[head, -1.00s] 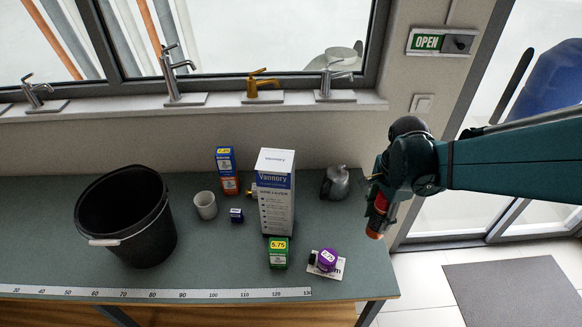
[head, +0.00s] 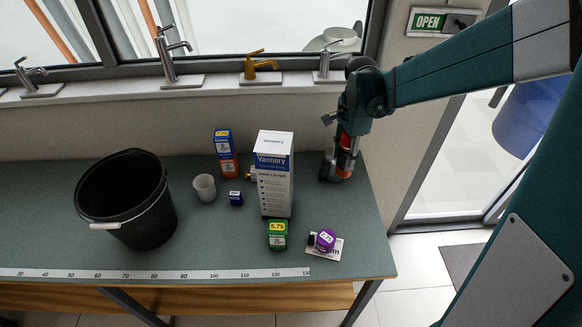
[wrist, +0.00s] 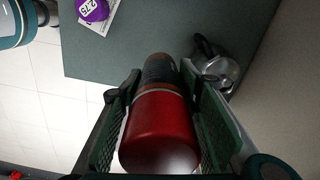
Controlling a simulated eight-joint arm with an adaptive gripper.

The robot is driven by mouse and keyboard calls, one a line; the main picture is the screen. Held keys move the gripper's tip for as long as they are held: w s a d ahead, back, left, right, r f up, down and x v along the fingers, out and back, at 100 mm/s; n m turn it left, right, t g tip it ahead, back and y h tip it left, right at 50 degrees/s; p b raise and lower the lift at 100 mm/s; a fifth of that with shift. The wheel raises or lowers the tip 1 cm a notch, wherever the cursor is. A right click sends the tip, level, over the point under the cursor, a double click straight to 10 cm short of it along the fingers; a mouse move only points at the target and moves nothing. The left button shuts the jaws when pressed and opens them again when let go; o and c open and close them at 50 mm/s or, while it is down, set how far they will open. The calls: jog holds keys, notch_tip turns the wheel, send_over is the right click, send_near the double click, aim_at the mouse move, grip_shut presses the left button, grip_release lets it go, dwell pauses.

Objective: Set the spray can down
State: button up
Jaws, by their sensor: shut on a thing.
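The spray can (head: 345,160) is red with a dark end. In the head view it hangs from my gripper (head: 345,150) near the right end of the green table (head: 240,255). In the wrist view my gripper (wrist: 160,120) is shut around the red can (wrist: 160,135), one finger on each side, with the dark end pointing away towards the table. I cannot tell whether the can touches the table. A metal jug (wrist: 215,68) stands close beside the can in the wrist view; in the head view my gripper mostly hides it.
A white Vannory box (head: 273,185) stands left of my gripper. A green box (head: 277,235) and a purple item (head: 325,240) on a card are in front. A black bucket (head: 140,205), a white cup (head: 204,188) and an orange-blue box (head: 225,152) are further left.

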jog(key=w+a+f, duration=0.2)
jog(key=w+a, duration=1.5)
jog(key=w, duration=0.2)
jog(key=f, duration=0.5)
jog(key=shift+w+a, duration=0.1)
jog(key=shift+w, duration=0.15)
jog(key=shift+f, duration=0.1)
jog(key=shift+f+p, duration=0.35)
jog(key=shift+f, duration=2.65)
jog(key=shift+f, duration=1.9)
jog(key=shift+f, duration=0.15)
